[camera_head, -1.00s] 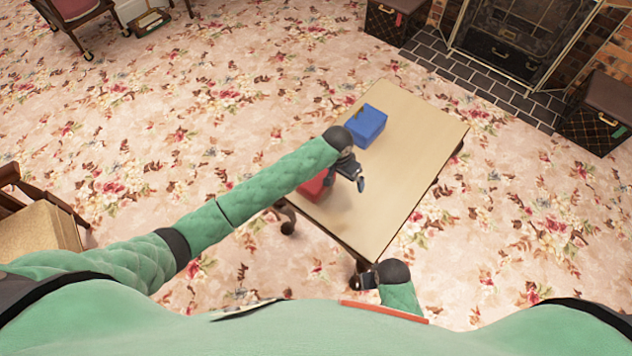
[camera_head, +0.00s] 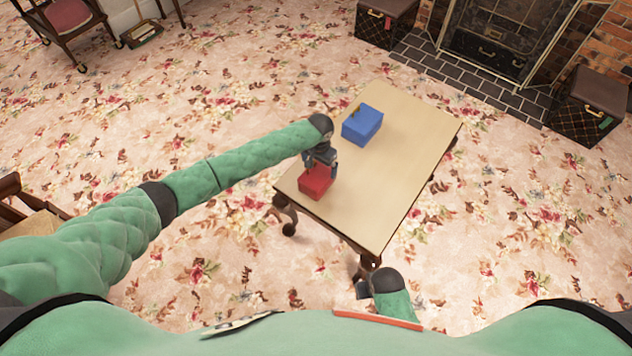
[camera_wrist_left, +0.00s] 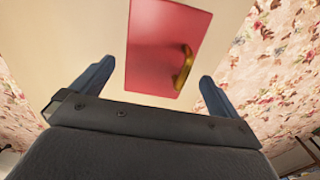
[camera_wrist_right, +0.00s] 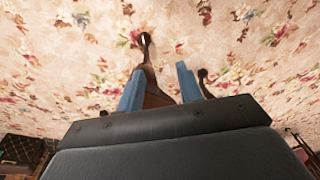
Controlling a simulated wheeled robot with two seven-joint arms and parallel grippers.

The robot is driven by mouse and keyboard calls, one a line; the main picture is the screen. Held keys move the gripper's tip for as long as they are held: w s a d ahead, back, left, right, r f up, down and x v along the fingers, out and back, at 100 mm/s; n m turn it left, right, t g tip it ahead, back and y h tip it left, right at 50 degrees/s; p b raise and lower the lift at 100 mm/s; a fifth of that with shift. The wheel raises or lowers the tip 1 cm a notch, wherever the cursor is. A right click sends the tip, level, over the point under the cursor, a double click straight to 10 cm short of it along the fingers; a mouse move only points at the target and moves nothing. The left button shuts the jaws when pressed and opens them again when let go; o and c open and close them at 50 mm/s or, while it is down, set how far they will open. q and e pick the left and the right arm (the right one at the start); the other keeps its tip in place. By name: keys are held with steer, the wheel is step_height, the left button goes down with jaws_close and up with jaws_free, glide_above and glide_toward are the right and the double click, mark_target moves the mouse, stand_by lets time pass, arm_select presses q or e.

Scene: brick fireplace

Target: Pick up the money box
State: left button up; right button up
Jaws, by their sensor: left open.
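A red box (camera_head: 317,181) stands on the small wooden table near its left corner. In the left wrist view the red box (camera_wrist_left: 165,48) shows a flat top with a curved gold handle (camera_wrist_left: 184,66). A blue box (camera_head: 362,124) stands farther back on the table. The pictures do not settle which box is the money box. My left gripper (camera_head: 321,166) is open and empty, just above the red box; its fingers (camera_wrist_left: 155,85) are either side of the box in the picture, apart from it. My right gripper (camera_head: 364,289) is open and empty, low by the table's near corner.
The table (camera_head: 405,165) is bare on its right and front parts. Patterned carpet surrounds it. A table leg (camera_wrist_right: 150,60) shows beyond my right fingers. A fireplace (camera_head: 500,35) and dark trunks (camera_head: 588,105) are at the back right. A chair (camera_head: 70,25) stands far left.

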mark_target(319, 171)
arm_select(q)
steer(key=shift+f, duration=0.5)
step_height(319, 171, down, 4)
steer(key=shift+s+p, duration=0.1)
steer(key=shift+p, duration=0.8)
steer(key=shift+f, duration=0.45)
arm_select(e)
step_height(319, 171, down, 9)
steer(key=s+d, duration=0.1)
steer(key=s, duration=0.1)
steer(key=shift+d+r, duration=0.2)
steer(key=shift+d, duration=0.05)
arm_select(q)
steer(key=c, duration=0.9)
steer(key=shift+c, duration=0.9)
arm_select(e)
steer(key=shift+s, duration=0.1)
arm_select(q)
steer(key=shift+r, duration=0.15)
